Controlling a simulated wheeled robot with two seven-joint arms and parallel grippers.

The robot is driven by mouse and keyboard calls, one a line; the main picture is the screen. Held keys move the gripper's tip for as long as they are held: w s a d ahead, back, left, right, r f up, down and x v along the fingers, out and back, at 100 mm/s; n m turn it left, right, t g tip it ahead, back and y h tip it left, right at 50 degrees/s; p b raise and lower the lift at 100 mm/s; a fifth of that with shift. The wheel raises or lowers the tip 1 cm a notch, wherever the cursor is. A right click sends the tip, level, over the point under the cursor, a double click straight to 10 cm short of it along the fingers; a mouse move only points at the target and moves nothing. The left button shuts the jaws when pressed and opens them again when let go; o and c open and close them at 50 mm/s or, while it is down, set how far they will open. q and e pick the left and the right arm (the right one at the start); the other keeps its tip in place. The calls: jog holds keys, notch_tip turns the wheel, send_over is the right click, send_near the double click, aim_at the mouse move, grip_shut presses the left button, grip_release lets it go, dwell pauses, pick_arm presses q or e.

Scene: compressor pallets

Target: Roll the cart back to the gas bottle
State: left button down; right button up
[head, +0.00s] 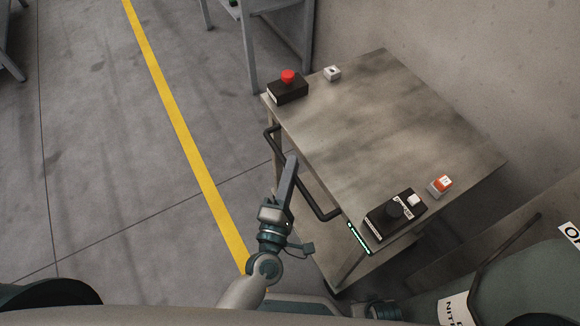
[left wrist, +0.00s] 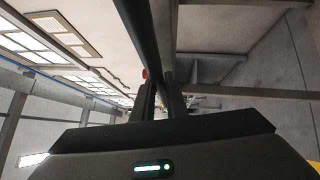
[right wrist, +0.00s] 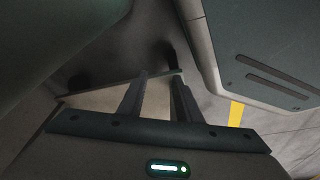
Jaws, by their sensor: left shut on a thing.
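The cart (head: 400,130) has a worn grey metal top and a black bar handle (head: 317,207) along its left side. My left gripper (head: 290,168) is shut on the handle, near its middle. In the left wrist view the dark bar (left wrist: 140,32) runs up from between the fingers (left wrist: 160,92). The gas bottle (head: 520,280), grey-green with a white label, is at the lower right, only partly in view, just beyond the cart's near end. My right gripper (right wrist: 158,90) shows in the right wrist view with fingers apart and nothing between them.
A wall is close on the right. Open floor with a yellow line (head: 185,130) lies left.

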pick_arm(q)
jog(key=c, duration=1.9)
grip_release()
jog(key=shift+s+d+f, duration=0.2)
jog(key=shift+s+d, duration=0.05)
jog(key=shift+o, duration=0.5)
jog(key=shift+r, duration=0.15)
pick_arm(e)
jog(key=shift+s, duration=0.15)
pick_arm(q)
jog(key=shift+a, duration=0.1)
